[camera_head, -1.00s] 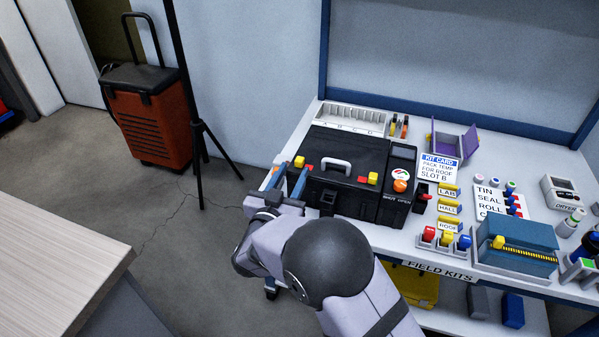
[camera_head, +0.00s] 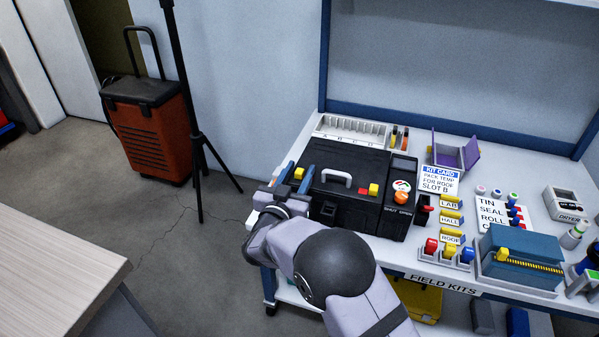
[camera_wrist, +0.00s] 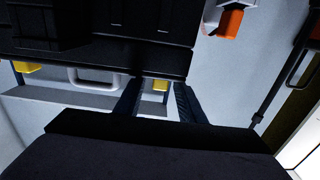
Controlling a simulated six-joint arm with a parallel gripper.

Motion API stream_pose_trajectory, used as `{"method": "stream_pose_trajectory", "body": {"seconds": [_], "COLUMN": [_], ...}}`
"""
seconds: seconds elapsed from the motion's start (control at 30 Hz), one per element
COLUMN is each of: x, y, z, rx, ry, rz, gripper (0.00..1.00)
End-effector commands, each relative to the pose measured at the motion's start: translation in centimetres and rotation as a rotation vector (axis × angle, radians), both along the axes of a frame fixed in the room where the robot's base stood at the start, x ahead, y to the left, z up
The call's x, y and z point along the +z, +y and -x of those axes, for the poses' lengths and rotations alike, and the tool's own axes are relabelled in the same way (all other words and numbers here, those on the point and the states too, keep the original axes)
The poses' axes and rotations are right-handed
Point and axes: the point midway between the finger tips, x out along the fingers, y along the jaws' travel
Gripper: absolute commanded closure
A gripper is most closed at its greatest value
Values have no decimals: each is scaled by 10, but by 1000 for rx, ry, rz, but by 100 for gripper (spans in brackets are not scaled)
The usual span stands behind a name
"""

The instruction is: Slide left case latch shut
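The black case (camera_head: 340,160) lies on the white bench. Its left latch, a yellow block (camera_head: 299,173), is at the left end of the lid edge. My gripper (camera_head: 294,178) is open, with its blue fingers on either side of this latch. In the wrist view the yellow latch (camera_wrist: 160,85) shows between the two dark fingers (camera_wrist: 158,100), with gaps to both. I cannot tell whether the fingertips are level with it in depth. No red shows beside the left latch; the right finger may hide it. The right latch (camera_head: 373,189) is yellow with red to its left.
A light handle (camera_head: 337,179) stands between the latches. A panel with an orange knob (camera_head: 401,198) is at the case's right. Farther right are a kit card (camera_head: 440,178), coloured pegs and a blue box (camera_head: 520,250).

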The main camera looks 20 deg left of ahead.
Motion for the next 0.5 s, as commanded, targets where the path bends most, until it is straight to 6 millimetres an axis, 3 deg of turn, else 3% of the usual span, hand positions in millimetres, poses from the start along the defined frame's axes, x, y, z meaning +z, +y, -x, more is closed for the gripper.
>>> {"method": "stream_pose_trajectory", "body": {"seconds": [0.33,0.5], "x": [0,0], "y": [0,0], "z": [-4,-4], "rx": [-1,0], "ry": [-1,-1], "rz": [0,0], "gripper": [64,100]}}
